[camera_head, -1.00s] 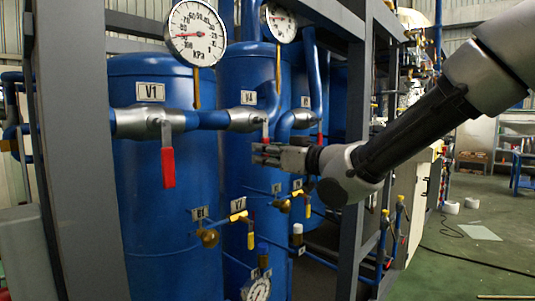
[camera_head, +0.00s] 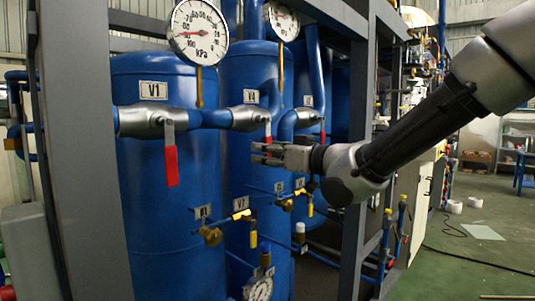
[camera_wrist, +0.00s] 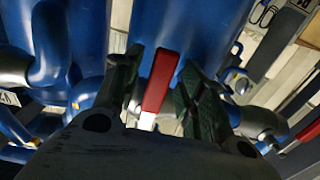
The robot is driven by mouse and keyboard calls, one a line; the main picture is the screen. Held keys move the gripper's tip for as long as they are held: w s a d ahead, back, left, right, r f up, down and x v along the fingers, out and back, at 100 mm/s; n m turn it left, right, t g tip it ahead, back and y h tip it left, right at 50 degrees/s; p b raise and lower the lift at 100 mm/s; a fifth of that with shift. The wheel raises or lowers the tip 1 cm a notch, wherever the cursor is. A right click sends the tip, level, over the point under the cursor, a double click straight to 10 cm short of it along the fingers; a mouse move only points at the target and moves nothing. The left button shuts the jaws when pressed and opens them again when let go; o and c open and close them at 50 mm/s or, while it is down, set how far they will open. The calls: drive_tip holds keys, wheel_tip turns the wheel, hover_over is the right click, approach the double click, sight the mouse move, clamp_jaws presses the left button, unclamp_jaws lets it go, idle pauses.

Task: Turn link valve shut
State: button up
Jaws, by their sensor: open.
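My gripper (camera_head: 262,153) is at the middle of the head view, in front of the blue tank labelled V4 (camera_head: 250,96). In the wrist view its two dark fingers (camera_wrist: 158,92) are spread apart. A red valve handle (camera_wrist: 160,80) with a pale stem lies between them, with gaps on both sides. In the head view a red handle (camera_head: 267,130) hangs under the V4 valve (camera_head: 250,118), its lower part hidden behind my gripper. No label in view reads "link valve".
The V1 valve with its red handle (camera_head: 171,166) hangs at left. Two round gauges, the larger at the upper left (camera_head: 198,33), sit above the tanks. A grey frame post (camera_head: 78,150) stands at left. Small yellow-handled valves (camera_head: 241,214) are below.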

drive_tip(key=v, duration=0.7)
drive_tip(key=shift+s+d, duration=0.1)
drive_tip(key=shift+d, duration=0.05)
drive_tip(key=d+f+m+g+h, duration=0.1)
drive_tip(key=d+f+h, duration=0.3)
drive_tip(key=f, duration=0.2)
drive_tip(key=d+f+g+h, duration=0.1)
drive_tip(key=d+f+h, duration=0.25)
drive_tip(key=f, duration=0.35)
drive_tip(key=s+d+f+m+g+h, duration=0.1)
drive_tip(key=s+d+f+h, duration=0.1)
drive_tip(key=d, duration=0.4)
drive_tip(key=s+d+f+m+g+h, duration=0.2)
drive_tip(key=s+d+f, duration=0.1)
drive_tip(key=d, duration=0.3)
drive_tip(key=s+d+r+m+g+h, duration=0.1)
drive_tip(key=s+d+m, duration=0.5)
drive_tip(key=s+d, duration=0.9)
drive_tip(key=shift+d+r+g+h, duration=0.4)
drive_tip(key=shift+d+r+h, duration=0.2)
drive_tip(key=shift+d+h, duration=0.3)
